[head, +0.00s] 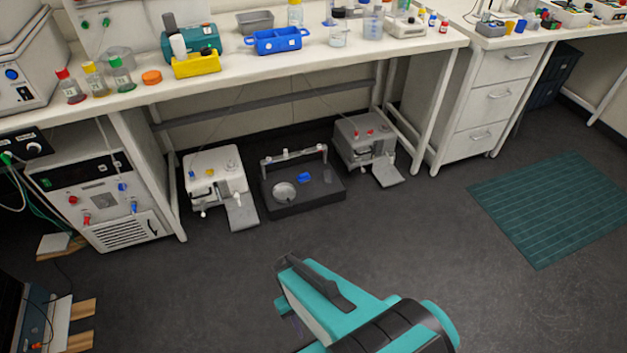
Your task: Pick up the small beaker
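A small clear glass beaker (338,37) stands upright near the front of the white bench, right of the blue tray. A taller clear vessel with a bluish tint (373,24) stands just behind it to the right. Both are far from my arm. My teal and dark grey arm shows at the bottom centre, over the floor in front of the bench. I cannot make out any gripper fingers. No gripper is seen touching either vessel.
The white bench (225,62) also holds a blue tray (277,41), a yellow rack (196,65) and several capped bottles at the left. Devices stand on the floor beneath, including a dark platform (305,196). Open floor lies ahead, with a green mat (555,208) at right.

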